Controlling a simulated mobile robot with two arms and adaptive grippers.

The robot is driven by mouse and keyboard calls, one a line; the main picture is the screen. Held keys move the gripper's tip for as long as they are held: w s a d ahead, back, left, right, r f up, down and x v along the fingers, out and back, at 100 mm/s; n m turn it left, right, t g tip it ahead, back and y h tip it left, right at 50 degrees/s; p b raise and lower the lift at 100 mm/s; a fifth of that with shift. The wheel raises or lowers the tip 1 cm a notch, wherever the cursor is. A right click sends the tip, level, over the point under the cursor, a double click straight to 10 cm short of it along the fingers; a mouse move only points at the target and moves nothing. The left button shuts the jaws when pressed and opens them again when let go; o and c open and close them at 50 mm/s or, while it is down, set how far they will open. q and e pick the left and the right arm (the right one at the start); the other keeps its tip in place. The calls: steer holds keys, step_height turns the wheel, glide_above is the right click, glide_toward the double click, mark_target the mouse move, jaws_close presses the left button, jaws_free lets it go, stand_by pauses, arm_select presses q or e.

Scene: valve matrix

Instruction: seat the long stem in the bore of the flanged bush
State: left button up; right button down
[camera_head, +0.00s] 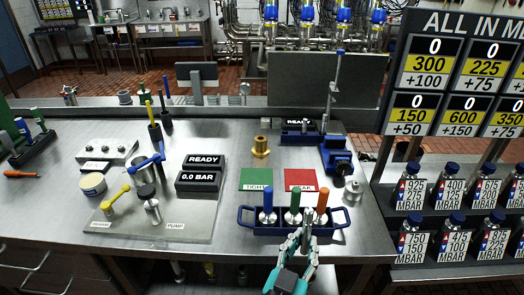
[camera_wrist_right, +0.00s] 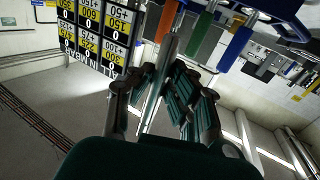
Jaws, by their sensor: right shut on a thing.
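My right gripper (camera_head: 296,243) is at the bench's front edge, just in front of the blue rack. It is shut on a slim grey metal rod, which looks like the long stem (camera_head: 308,221). In the right wrist view the stem (camera_wrist_right: 171,42) runs lengthwise out between the fingers of the gripper (camera_wrist_right: 160,85). The fingers hide part of it. The brass flanged bush (camera_head: 260,147) stands upright on the bench, behind the green and red mats and apart from the gripper. Whether its bore is empty is too small to tell. My left gripper is not in view.
The blue rack (camera_head: 256,230) with blue, green and orange handled pieces lies between gripper and bush. Green (camera_head: 256,180) and red (camera_head: 301,180) mats lie behind it. A blue vise (camera_head: 337,157) and a tall thin upright (camera_head: 334,85) stand right. Bench around the bush is clear.

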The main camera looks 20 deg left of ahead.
stand_by(0.5)
steer(key=s+d+f+y, duration=0.1)
steer(key=s+d, duration=0.2)
steer(key=d, duration=0.8)
steer(key=s+d+f+n+y, duration=0.1)
steer(key=s+d, duration=0.2)
steer(key=d, duration=0.8)
steer(key=shift+d+f, duration=0.2)
steer(key=shift+d, duration=0.1)
